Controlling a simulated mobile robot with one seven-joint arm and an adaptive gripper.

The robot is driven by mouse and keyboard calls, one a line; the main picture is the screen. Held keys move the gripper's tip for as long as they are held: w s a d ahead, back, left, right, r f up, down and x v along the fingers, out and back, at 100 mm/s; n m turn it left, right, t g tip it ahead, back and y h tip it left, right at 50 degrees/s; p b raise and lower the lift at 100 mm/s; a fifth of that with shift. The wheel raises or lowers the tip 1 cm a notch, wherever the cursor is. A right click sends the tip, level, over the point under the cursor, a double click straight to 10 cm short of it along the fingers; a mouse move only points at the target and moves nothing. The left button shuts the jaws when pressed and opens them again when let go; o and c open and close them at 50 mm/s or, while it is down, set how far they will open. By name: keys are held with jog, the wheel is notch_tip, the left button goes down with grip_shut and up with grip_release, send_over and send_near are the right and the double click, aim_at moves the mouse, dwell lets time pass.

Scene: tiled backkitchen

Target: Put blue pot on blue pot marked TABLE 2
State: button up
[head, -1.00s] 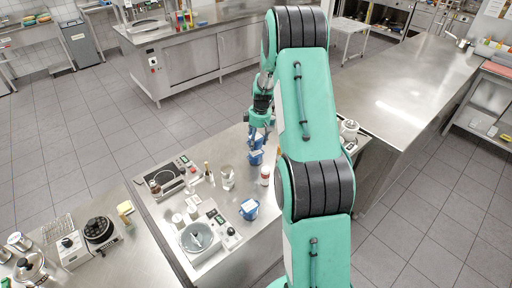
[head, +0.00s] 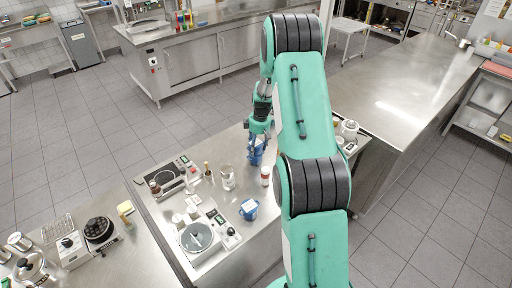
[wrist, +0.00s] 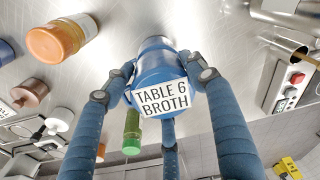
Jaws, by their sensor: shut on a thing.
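A blue pot (wrist: 156,62) with a white label reading "TABLE 6 BROTH" sits between the fingers of my gripper (wrist: 165,85) in the wrist view. My gripper (head: 258,137) is shut on this pot (head: 256,157) in the head view, over the far part of the steel counter. I cannot tell whether the pot is clear of the counter. A second blue pot (head: 248,210) with a white label stands on the counter, nearer the camera. Its label is too small to read.
A metal canister (head: 227,177) and a slim bottle (head: 208,172) stand to the left. A scale with a round pan (head: 196,238) and a hotplate (head: 166,176) take up the counter's left side.

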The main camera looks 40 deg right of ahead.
aim_at(258, 143)
jog(key=o, duration=1.4)
jog(key=shift+f, duration=0.1)
jog(key=r, duration=0.8)
jog(key=s+r, duration=0.1)
jog(key=r, duration=0.3)
jog(key=shift+d+r, duration=0.1)
jog(key=shift+d, duration=0.25)
